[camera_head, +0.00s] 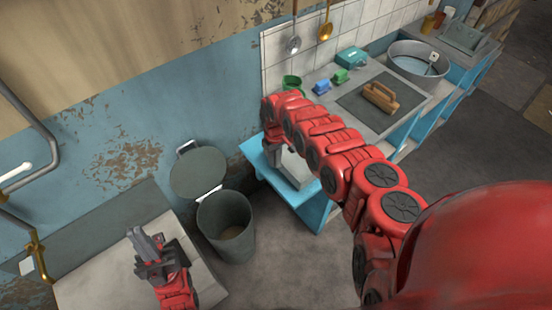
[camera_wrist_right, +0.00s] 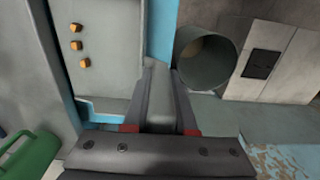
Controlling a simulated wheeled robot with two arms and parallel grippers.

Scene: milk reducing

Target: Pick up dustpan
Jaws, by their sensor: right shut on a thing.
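My right arm reaches over the blue counter at the wall, and its gripper is mostly hidden behind the arm in the head view. In the right wrist view my right gripper (camera_wrist_right: 160,100) is shut on a pale grey bar-like piece (camera_wrist_right: 160,88), which looks like the dustpan's handle. I cannot tell the dustpan's full outline. Beside it is a pale grey surface (camera_wrist_right: 115,40) with 3 small orange cubes (camera_wrist_right: 76,45); whether this belongs to the dustpan or the counter is unclear. My left gripper (camera_head: 150,244) is over the pale worktop at lower left, and its finger gap is unclear.
A grey bin (camera_head: 227,225) with its lid raised stands between the worktop (camera_head: 90,285) and the blue counter (camera_head: 312,210). A green mug (camera_wrist_right: 30,152) is near the right gripper.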

